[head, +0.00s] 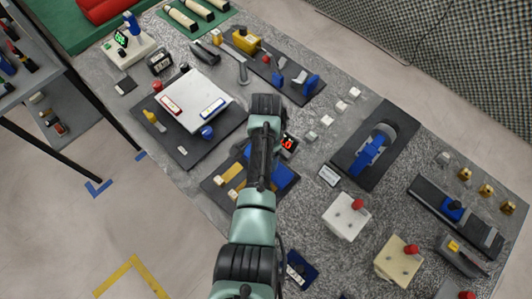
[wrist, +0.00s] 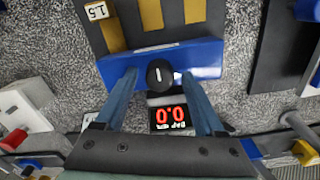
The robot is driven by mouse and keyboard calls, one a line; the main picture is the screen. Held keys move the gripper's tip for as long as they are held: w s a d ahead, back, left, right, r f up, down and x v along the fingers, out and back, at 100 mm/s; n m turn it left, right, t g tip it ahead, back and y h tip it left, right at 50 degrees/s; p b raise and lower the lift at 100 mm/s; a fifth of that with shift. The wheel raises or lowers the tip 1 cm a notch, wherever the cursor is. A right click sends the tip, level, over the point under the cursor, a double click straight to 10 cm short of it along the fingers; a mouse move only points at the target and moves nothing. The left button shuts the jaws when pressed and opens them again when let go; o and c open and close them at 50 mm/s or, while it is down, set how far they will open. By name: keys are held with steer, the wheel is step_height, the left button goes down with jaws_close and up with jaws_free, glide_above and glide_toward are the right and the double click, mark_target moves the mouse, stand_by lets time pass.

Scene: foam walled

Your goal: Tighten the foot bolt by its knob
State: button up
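A round black knob (wrist: 160,75) with a white mark stands on a blue bar (wrist: 208,58) in the wrist view. The bar crosses a dark plate (wrist: 215,20) with yellow strips. I take this as the foot bolt's knob; its bolt is hidden. My gripper (wrist: 160,82) is open, one finger on each side of the knob, with gaps visible. A small display (wrist: 170,118) below the knob reads 0.0 in red. In the head view the plate's blue part (head: 284,180) shows beside my arm, which hides the knob and fingers.
A white-topped fixture (head: 195,98) stands left of my arm. A blue clamp on a dark plate (head: 345,160) stands to the right. A white block with a red knob (head: 345,216) and a cream block (head: 398,262) stand at lower right.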

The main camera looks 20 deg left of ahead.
step_height(320, 180, up, 13)
steer(key=b, duration=0.1)
stand_by(0.6)
stand_by(0.4)
steer(key=w+r+n+t+y, duration=0.1)
steer(key=w+r+t, duration=0.4)
steer(key=w+r, duration=0.25)
steer(key=w+d+r+n+t+y+b, duration=0.1)
steer(key=w+d+r+n+t, duration=0.3)
steer(key=r, duration=0.8)
steer(key=w+d+r+m+t, duration=0.15)
steer(key=r+t, duration=0.45)
steer(key=r, duration=0.6)
steer(key=s+d+r+n+t, duration=0.1)
steer(key=s+d+r+t, duration=0.2)
steer(key=s+r, duration=0.3)
steer(key=s+d+r+n+t+h, duration=0.1)
steer(key=s+r+t, duration=0.4)
steer(key=r, duration=0.6)
steer(key=s+d+r+n+t+h, duration=0.1)
steer(key=s+d+r+t, duration=0.3)
steer(key=s+r, duration=0.3)
step_height(320, 180, up, 2)
steer(key=shift+s+d+r+b, duration=0.15)
steer(key=shift+s+d+b, duration=0.05)
steer(key=shift+d+b, duration=0.2)
